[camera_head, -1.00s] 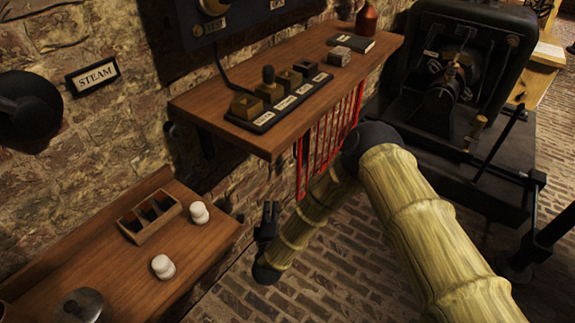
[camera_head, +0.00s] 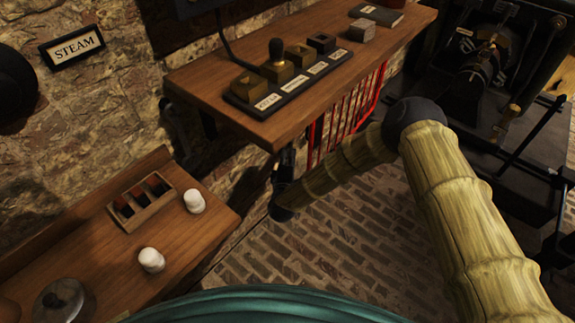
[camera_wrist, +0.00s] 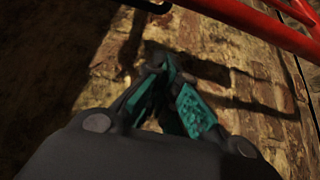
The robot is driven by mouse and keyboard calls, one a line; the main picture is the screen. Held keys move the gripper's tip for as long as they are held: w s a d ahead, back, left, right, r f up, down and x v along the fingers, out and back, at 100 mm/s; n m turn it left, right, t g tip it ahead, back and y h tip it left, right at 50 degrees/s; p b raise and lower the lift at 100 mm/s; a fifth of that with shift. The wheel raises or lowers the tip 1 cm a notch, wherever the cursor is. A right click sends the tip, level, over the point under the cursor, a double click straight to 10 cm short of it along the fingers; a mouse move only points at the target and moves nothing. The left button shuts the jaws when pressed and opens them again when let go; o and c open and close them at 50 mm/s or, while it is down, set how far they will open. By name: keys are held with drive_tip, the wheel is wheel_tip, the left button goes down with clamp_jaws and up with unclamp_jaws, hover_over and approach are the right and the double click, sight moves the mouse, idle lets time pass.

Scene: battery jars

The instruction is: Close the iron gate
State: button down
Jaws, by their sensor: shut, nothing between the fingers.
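The iron gate (camera_head: 345,112) is a red barred panel under the upper wooden shelf, partly hidden by the shelf and my arm. Red bars (camera_wrist: 262,27) cross the top right of the wrist view. My gripper (camera_head: 287,152) is just left of the gate, below the shelf's front edge and close to the wall side. In the wrist view my gripper (camera_wrist: 172,72) has its teal-padded fingers together and empty, in front of brickwork. The fingers look apart from the red bars there. Whether the gate is open or closed is unclear.
The upper shelf (camera_head: 230,75) overhangs the gate and carries a labelled switch strip (camera_head: 285,88). A lower wooden shelf (camera_head: 190,240) at left holds white knobs and a small tray. Dark machinery (camera_head: 490,90) stands at right. Brick floor (camera_head: 300,240) is clear between.

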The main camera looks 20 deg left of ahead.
drive_tip(key=shift+w+d+b, duration=0.15)
drive_tip(key=shift+d+b, duration=0.05)
drive_tip(key=shift+d, duration=0.75)
drive_tip(key=shift+w+d+b, duration=0.15)
drive_tip(key=shift+d+b, duration=0.05)
drive_tip(key=shift+d, duration=0.75)
